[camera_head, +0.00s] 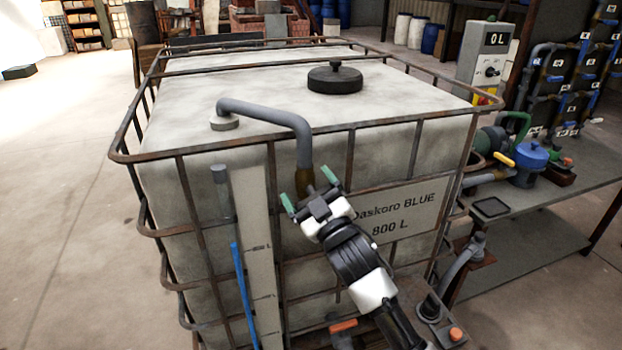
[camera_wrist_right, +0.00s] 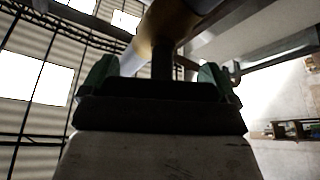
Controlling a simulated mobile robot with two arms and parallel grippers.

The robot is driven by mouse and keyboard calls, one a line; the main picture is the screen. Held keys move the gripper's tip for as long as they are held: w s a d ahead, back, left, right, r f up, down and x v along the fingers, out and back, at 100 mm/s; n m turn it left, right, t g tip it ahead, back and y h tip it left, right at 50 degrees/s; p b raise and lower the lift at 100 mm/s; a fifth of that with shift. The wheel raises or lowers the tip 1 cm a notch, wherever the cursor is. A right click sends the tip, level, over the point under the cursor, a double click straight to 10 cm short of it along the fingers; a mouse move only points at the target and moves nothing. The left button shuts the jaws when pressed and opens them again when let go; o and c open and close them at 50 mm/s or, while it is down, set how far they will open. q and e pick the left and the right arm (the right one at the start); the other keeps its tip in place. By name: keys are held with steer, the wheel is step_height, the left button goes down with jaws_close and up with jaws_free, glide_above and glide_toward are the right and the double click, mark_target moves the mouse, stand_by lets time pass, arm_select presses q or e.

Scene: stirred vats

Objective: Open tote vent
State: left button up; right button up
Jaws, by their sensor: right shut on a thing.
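The tote (camera_head: 400,95) is a large off-white tank in a rusty cage, with a plate reading "Daskoro BLUE 800 L". A grey vent pipe (camera_head: 265,112) rises from its top and bends down over the front edge. It ends in a brass-coloured valve part (camera_head: 304,181), also seen in the wrist view (camera_wrist_right: 160,28). My right gripper (camera_head: 309,190), with green fingertips, is shut on the vent's valve at this lower end. A dark upright piece (camera_wrist_right: 162,62) shows between the fingers in the wrist view. The gripper hides the valve's handle, so its position cannot be told. My left gripper is not in view.
A black lid (camera_head: 335,78) sits on the tote's top. A level scale (camera_head: 254,240) and blue tube (camera_head: 243,295) run down the front. A bench (camera_head: 545,195) with a blue pump (camera_head: 532,160) stands at right. The floor at left is clear.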

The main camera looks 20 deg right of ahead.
steer(key=n+y+p, duration=0.1)
steer(key=n, duration=0.1)
steer(key=n+g+p, duration=0.1)
steer(key=n+p, duration=0.1)
steer(key=n, duration=0.1)
steer(key=shift+a+y, duration=0.15)
steer(key=shift+y, duration=0.25)
steer(key=n+g+p, duration=0.1)
steer(key=n+p, duration=0.1)
steer(key=n+g+p, duration=0.1)
steer(key=n+p, duration=0.2)
steer(key=f+n+g+p, duration=0.1)
steer(key=n+p, duration=0.1)
steer(key=shift+a+n+y, duration=0.25)
steer(key=shift+n+y, duration=0.05)
steer(key=shift+n, duration=0.1)
steer(key=shift+f+n+g+p, duration=0.2)
steer(key=shift+n+g+p, duration=0.2)
steer(key=shift+n+p, duration=0.25)
steer(key=o, duration=0.6)
steer(key=shift+o, duration=0.2)
steer(key=shift+s+f, duration=0.1)
